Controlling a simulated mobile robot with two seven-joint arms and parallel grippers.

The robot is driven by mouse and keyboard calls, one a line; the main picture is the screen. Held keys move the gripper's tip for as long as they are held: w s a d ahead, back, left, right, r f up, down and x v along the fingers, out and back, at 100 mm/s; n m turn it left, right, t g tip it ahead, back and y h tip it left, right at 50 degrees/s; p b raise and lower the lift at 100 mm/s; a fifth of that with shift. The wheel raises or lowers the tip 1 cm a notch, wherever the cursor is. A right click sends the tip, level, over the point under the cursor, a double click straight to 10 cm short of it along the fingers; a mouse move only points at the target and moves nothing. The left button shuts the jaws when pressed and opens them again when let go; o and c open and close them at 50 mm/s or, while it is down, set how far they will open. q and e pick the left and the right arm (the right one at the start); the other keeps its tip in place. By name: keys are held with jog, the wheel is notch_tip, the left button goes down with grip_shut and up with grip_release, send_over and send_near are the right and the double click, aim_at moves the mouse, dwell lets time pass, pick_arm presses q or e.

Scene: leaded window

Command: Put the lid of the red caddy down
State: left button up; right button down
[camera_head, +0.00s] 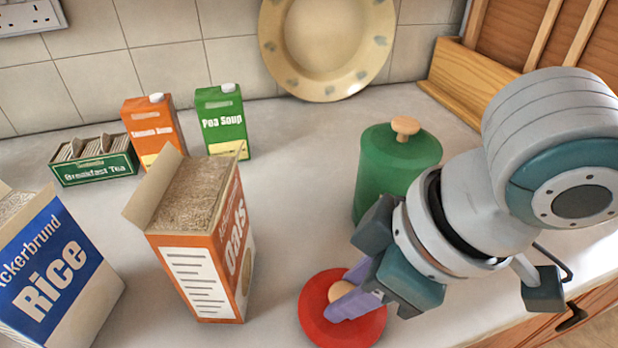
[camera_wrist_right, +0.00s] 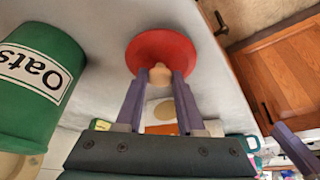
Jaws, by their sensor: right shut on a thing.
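The red lid (camera_head: 315,318) is a round disc with a pale wooden knob (camera_head: 341,291) at its centre, at the bottom of the head view. My right gripper (camera_head: 352,298) is shut on the knob from above, its purple fingers on either side. The right wrist view also shows the lid (camera_wrist_right: 160,45) past the fingertips. I cannot tell whether the lid touches the counter. No red caddy body shows in either view. A purple finger-like part, probably of my left gripper (camera_wrist_right: 295,148), shows at the lower right of the wrist view; its opening does not show.
A green caddy (camera_head: 378,175) with its lid on stands behind my right gripper. An oats box (camera_head: 205,270) stands left of the red lid, a rice box (camera_head: 60,275) farther left. Cartons (camera_head: 222,125) and a tea box (camera_head: 95,168) stand behind. Counter between oats box and green caddy is clear.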

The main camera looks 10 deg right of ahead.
jog(key=c, duration=0.5)
grip_release()
jog(key=shift+f, duration=0.1)
jog(key=p+v, duration=0.2)
jog(key=v, duration=1)
jog(key=s+a+m+t+y, duration=0.1)
jog(key=a+t, duration=0.1)
jog(key=a, duration=0.3)
jog(key=s+d+f+m+h, duration=0.1)
jog(key=s+d+f+m, duration=0.1)
jog(key=d, duration=0.1)
jog(key=s+d+f+m+g+h, duration=0.1)
jog(key=s+d+f+m, duration=0.1)
jog(key=s+d, duration=0.1)
jog(key=s+d+f+m+h, duration=0.2)
jog(key=d, duration=0.2)
jog(key=shift+s+d+f, duration=0.15)
jog(key=shift+s+d, duration=0.2)
